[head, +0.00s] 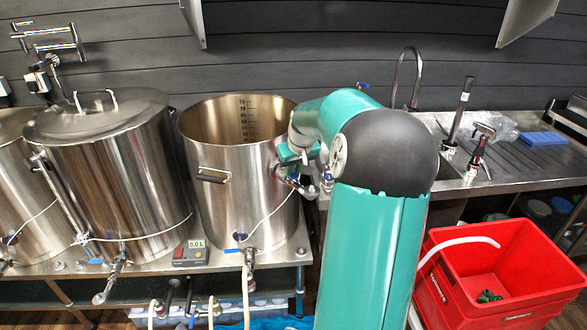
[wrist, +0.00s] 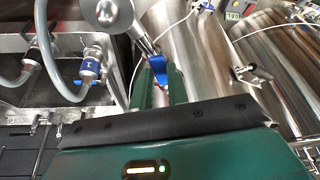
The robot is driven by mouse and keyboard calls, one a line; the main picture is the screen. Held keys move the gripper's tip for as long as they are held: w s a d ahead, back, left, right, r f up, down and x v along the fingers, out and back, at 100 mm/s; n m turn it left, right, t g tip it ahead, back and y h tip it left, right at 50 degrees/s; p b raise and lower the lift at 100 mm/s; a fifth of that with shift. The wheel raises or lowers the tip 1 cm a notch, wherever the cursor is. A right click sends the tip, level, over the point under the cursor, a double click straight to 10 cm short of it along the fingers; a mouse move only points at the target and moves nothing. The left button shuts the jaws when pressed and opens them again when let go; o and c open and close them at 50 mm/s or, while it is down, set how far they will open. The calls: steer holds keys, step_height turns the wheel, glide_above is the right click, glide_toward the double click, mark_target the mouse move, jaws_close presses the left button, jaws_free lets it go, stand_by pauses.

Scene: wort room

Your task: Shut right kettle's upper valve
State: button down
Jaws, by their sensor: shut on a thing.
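The right kettle (head: 240,185) is a steel pot without a lid, with volume marks inside. Its upper valve (head: 297,183) sits on the right side of its wall, partly hidden by my gripper (head: 303,160). In the wrist view, the kettle wall (wrist: 170,30) fills the upper middle. The valve's blue handle (wrist: 158,70) is between the green fingers of my gripper (wrist: 160,78), which is shut on it. The metal valve stem leads up and left from it. The exact angle of the handle is hard to tell.
A lidded kettle (head: 115,165) stands to the left. The right kettle's lower valve (head: 250,258) has a hose. A controller (head: 191,252) sits between them. A sink with a tap (head: 410,75) is at right; a red crate (head: 495,285) is below. Hose fittings (wrist: 90,68) are near my gripper.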

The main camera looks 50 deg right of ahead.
steer(key=shift+a, duration=0.15)
steer(key=w+a+m+g+h, duration=0.2)
steer(key=w+a+m+g, duration=0.2)
steer(key=w+m, duration=0.5)
steer(key=shift+a+m+g+h, duration=0.25)
steer(key=shift+m+g+h, duration=0.2)
steer(key=shift+m, duration=2.85)
steer(key=c, duration=1.4)
jaws_free()
steer(key=shift+o, duration=0.2)
steer(key=shift+r, duration=0.1)
